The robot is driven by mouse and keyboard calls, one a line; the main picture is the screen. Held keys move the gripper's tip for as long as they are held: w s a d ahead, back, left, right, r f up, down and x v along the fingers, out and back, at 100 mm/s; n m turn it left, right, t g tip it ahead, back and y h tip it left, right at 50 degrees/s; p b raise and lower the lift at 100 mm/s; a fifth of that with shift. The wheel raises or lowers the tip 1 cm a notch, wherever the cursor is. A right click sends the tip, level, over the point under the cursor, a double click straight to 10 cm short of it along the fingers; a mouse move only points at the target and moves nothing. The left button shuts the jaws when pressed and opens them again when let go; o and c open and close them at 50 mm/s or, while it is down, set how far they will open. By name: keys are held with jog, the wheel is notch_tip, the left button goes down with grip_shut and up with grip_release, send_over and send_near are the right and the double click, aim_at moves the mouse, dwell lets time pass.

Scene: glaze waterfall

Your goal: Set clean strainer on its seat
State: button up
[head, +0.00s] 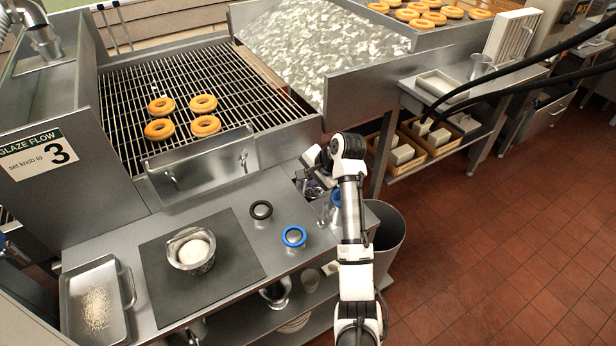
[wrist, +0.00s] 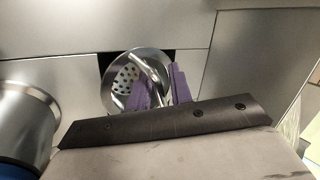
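A round metal strainer (wrist: 124,84) with a perforated disc shows in the wrist view, tilted over a dark square opening (wrist: 106,60) in the steel counter. Its bright metal handle runs between the purple fingertips of my gripper (wrist: 160,92). The gripper appears shut on that handle. The disc overlaps the opening; I cannot tell whether it rests on the edge. The fingers and the gripper body hide part of the strainer and the near side of the opening. In the head view, my gripper (head: 316,181) is low over the counter's right end, and the strainer is mostly hidden there.
A black-ringed piece (head: 261,210) and a blue-ringed piece (head: 294,237) stand left of my gripper. A blue-rimmed metal cylinder (wrist: 28,118) is close at left in the wrist view. A dark mat (head: 165,285) holds a bowl (head: 191,250). A bin (head: 388,240) stands at right.

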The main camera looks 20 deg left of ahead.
jog(key=shift+o, duration=1)
jog(key=s+d+r+p, duration=0.1)
jog(key=d+r, duration=0.2)
jog(key=r, duration=0.7)
jog(key=s+d+r+p, duration=0.1)
jog(key=d+r, duration=0.3)
jog(key=r, duration=0.7)
jog(key=shift+s+d+r+p, duration=0.15)
jog(key=shift+s+r+p, duration=0.1)
jog(key=shift+p, duration=0.55)
